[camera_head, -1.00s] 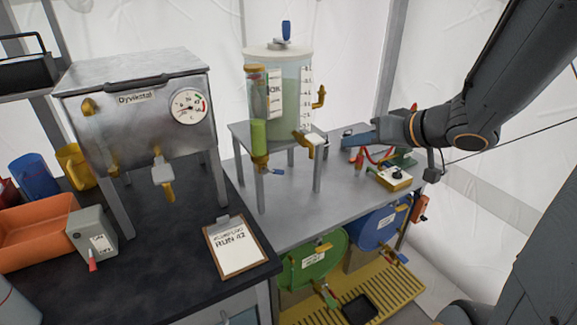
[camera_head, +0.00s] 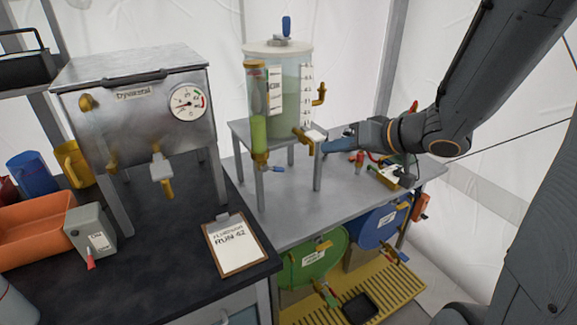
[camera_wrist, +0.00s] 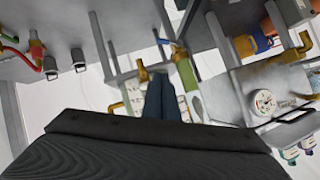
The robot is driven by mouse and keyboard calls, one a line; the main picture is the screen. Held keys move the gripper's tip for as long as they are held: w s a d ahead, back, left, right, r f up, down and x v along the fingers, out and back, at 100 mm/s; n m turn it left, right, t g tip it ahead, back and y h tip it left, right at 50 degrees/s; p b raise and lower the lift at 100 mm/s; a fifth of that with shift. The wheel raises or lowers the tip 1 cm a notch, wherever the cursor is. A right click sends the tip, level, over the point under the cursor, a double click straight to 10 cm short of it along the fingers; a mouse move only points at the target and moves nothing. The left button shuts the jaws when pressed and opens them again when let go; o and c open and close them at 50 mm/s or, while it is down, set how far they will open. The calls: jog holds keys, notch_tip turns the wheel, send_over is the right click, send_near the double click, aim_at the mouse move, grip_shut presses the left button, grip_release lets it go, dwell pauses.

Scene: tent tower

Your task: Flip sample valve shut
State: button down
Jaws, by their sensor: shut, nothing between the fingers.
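A clear tank (camera_head: 290,100) of pale green liquid stands on a metal stand. A brass valve (camera_head: 303,137) with a pale part beside it sits at its lower right. Another brass valve with a blue lever (camera_head: 275,169) is under the green sight tube (camera_head: 258,130). No readable label shows which is the sample valve. My gripper (camera_head: 328,148) is shut and empty, its blue fingertips just right of and slightly below the lower-right valve. In the wrist view the shut fingers (camera_wrist: 162,92) overlap the tank, close to a brass fitting (camera_wrist: 143,72); contact cannot be told.
A steel box with a gauge (camera_head: 188,103) and its own brass tap stands left. A clipboard (camera_head: 235,243) lies on the dark bench. Green (camera_head: 313,260) and blue (camera_head: 378,226) drums are under the grey table. Stand legs are close to my gripper.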

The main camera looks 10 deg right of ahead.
send_near(274, 169)
jog(key=w, duration=0.5)
jog(key=shift+w+a+f, duration=0.25)
jog(key=shift+a+f, duration=0.1)
jog(key=shift+f, duration=0.4)
jog(key=shift+w+a+f, duration=0.25)
jog(key=shift+a+f, duration=0.15)
jog(key=shift+f, duration=0.3)
